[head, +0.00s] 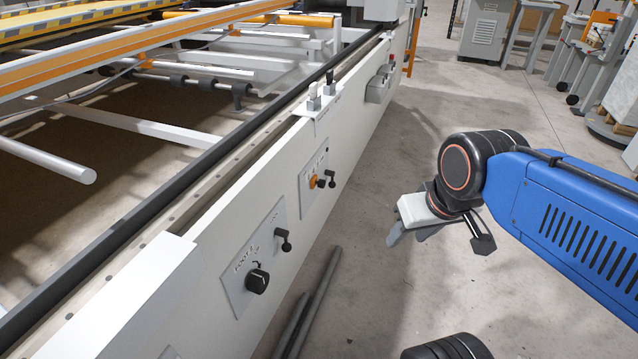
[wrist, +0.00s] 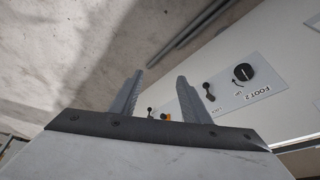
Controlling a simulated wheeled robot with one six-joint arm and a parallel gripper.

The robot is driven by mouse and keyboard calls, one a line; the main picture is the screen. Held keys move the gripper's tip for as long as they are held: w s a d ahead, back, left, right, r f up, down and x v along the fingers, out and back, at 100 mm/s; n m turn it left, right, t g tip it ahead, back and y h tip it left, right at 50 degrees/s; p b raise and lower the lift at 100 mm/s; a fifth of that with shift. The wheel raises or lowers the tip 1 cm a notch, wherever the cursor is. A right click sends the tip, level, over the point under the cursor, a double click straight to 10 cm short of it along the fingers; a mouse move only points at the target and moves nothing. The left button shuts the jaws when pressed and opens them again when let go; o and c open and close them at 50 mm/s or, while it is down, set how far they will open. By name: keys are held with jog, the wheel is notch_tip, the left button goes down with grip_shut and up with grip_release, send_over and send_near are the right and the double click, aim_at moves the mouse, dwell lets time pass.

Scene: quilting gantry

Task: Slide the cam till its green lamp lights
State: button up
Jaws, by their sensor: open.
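No part in view is clearly labelled as the cam. The white rail side carries a panel (head: 308,198) with an orange piece (head: 313,181) and a black lever (head: 330,180). A small dark dot sits above them; I cannot tell if it is a lamp. No green light shows. The orange piece also appears in the wrist view (wrist: 168,117), low between the fingers. My gripper (head: 411,235) is open and empty, right of the panels and apart from them. Its two grey fingers (wrist: 159,82) stand apart in the wrist view.
A nearer panel marked FOOT 2 has a black dial (head: 257,281) and a black lever (head: 283,239); the dial also shows in the wrist view (wrist: 243,72). Two toggles (head: 321,92) stand on the rail top. Dark rods (head: 312,305) lie on the floor. Floor beside the rail is otherwise clear.

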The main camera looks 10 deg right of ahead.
jog(key=w+a+f+m+g+y, duration=0.4)
jog(key=w+a+f+g+y, duration=0.1)
jog(key=w+f, duration=0.1)
jog(key=m+t+y, duration=0.9)
jog(key=m+t, duration=0.2)
jog(key=m, duration=0.7)
send_near(325, 184)
jog(key=x, duration=1.1)
jog(key=shift+s+a+r, duration=0.1)
jog(key=shift+s, duration=0.05)
jog(key=shift+c, duration=0.3)
